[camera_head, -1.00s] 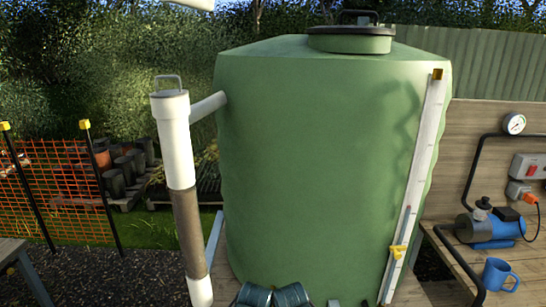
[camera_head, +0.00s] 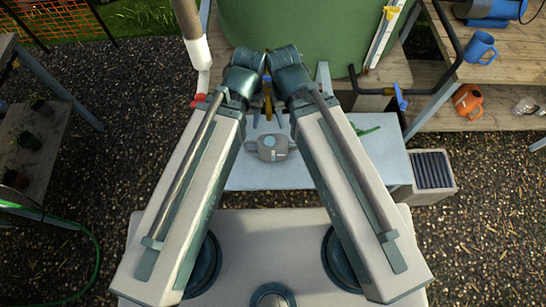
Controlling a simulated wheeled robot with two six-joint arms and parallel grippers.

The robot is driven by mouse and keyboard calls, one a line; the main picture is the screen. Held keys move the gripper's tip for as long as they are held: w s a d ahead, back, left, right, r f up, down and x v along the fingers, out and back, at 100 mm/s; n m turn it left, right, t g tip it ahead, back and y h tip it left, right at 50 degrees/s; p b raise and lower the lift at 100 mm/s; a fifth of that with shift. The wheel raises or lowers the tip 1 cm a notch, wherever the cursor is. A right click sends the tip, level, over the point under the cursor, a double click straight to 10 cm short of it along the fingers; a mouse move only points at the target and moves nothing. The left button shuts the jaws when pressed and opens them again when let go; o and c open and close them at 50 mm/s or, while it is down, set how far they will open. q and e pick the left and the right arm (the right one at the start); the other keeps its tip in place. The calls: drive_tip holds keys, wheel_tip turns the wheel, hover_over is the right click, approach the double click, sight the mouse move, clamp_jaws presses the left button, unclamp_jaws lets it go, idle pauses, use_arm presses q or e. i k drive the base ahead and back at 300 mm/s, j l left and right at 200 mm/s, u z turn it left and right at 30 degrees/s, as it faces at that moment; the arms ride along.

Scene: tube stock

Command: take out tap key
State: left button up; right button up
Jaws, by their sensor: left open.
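My two arms reach forward from below and come together near the middle of the camera_head view. My left gripper (camera_head: 268,115) is small and partly hidden between the arm ends; its fingers are apart, with nothing seen held. My right gripper cannot be made out. I cannot pick out a tap key with certainty. A thin green item (camera_head: 366,131) lies on the pale blue bench (camera_head: 330,173), right of the arms. A grey object with a round blue spot (camera_head: 269,149) shows below my left gripper. A blue-handled tap (camera_head: 400,97) is on a black pipe.
The green tank (camera_head: 310,40) stands behind the bench. A red-handled tap (camera_head: 199,100) is below the white pipe at left. A blue mug (camera_head: 480,46) and an orange can (camera_head: 468,102) are on the right-hand shelves. Gravel surrounds the bench.

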sight(268, 78)
drive_tip(key=k, duration=1.35)
